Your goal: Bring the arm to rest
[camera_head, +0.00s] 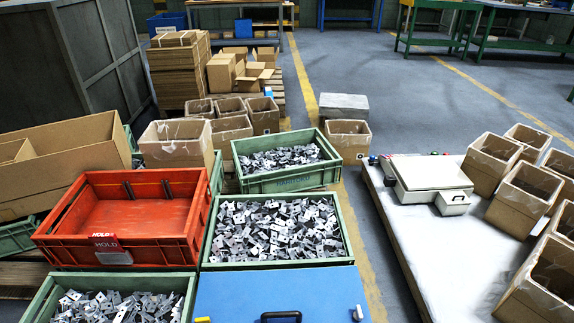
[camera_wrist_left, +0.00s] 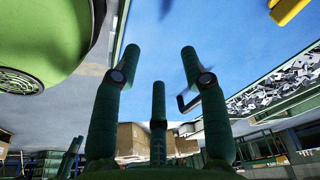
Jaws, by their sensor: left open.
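My left gripper (camera_wrist_left: 159,62) shows in the left wrist view with its dark green fingers spread apart and nothing between them. A blue panel lies beyond the fingers, and a dark bracket-like handle appears beside the right-hand finger; I cannot tell whether they touch. Neither gripper shows in the head view. A red crate marked HOLD (camera_head: 130,222) stands at the left and looks empty apart from two dark upright shapes at its back wall. Green crates full of stamped metal parts stand beside it, one in the middle (camera_head: 207,240) and one behind (camera_head: 285,182).
A blue panel (camera_head: 245,292) with a black handle (camera_head: 281,316) lies at the front. A white table (camera_head: 430,262) at the right bears a scale (camera_head: 428,174) and several open cardboard boxes. More cardboard boxes (camera_head: 178,144) stand behind the crates. Open floor shows beyond.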

